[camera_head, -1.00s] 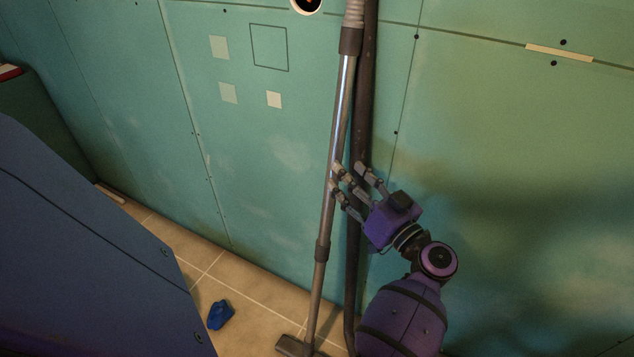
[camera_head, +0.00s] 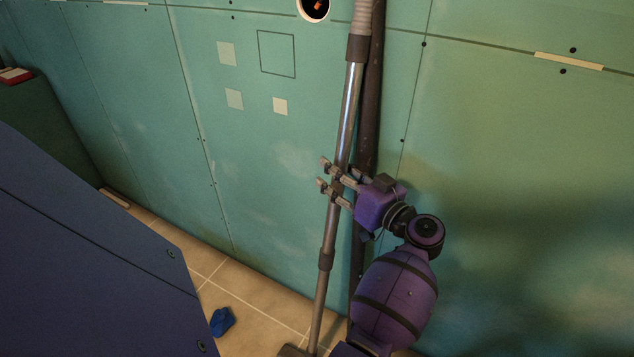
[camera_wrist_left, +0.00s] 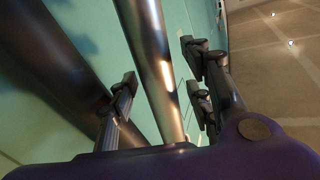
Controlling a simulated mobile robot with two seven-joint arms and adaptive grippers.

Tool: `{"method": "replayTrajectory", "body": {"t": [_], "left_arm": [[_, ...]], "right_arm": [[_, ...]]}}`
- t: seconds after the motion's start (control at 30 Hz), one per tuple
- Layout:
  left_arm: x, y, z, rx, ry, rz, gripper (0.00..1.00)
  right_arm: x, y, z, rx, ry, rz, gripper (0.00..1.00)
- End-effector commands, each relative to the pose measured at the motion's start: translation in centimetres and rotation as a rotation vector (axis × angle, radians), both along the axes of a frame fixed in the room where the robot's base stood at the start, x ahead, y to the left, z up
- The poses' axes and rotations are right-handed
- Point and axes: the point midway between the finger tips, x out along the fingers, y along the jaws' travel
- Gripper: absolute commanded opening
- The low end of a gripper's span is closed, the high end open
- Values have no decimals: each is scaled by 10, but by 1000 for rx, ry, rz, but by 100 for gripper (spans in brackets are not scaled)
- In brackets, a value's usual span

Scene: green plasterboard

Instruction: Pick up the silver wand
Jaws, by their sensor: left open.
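The silver wand (camera_head: 349,107) is a long shiny vacuum tube standing upright and slightly tilted against the green wall. Its grey handle section is at the top and a floor head (camera_head: 294,350) is at the bottom. My left gripper (camera_head: 338,182) is at the wand's middle, with its fingers reaching across it. In the left wrist view the wand (camera_wrist_left: 152,60) runs between the open fingers of the gripper (camera_wrist_left: 160,92), one finger on its left and two on its right. A gap shows on both sides. My right gripper is not in view.
A dark pipe (camera_head: 369,100) runs close behind and right of the wand; it fills the left of the wrist view (camera_wrist_left: 50,65). A blue panel (camera_head: 80,250) stands at left. A small blue object (camera_head: 222,321) lies on the tiled floor (camera_head: 255,290).

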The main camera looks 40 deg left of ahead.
Motion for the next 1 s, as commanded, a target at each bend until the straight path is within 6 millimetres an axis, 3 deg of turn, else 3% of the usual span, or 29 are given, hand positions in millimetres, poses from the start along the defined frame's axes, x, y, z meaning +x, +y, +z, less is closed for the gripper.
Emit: {"method": "replayTrajectory", "body": {"t": [0.07,0.43,0.77,1.0], "left_arm": [[0,0,0,0,1,0,46],[0,-1,0,1,1,-1,0],[0,-1,2,5,0,-2,0],[0,-3,10,5,-1,-3,0]], "right_arm": [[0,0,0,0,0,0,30],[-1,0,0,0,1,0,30],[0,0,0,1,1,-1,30],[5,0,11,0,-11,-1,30]]}}
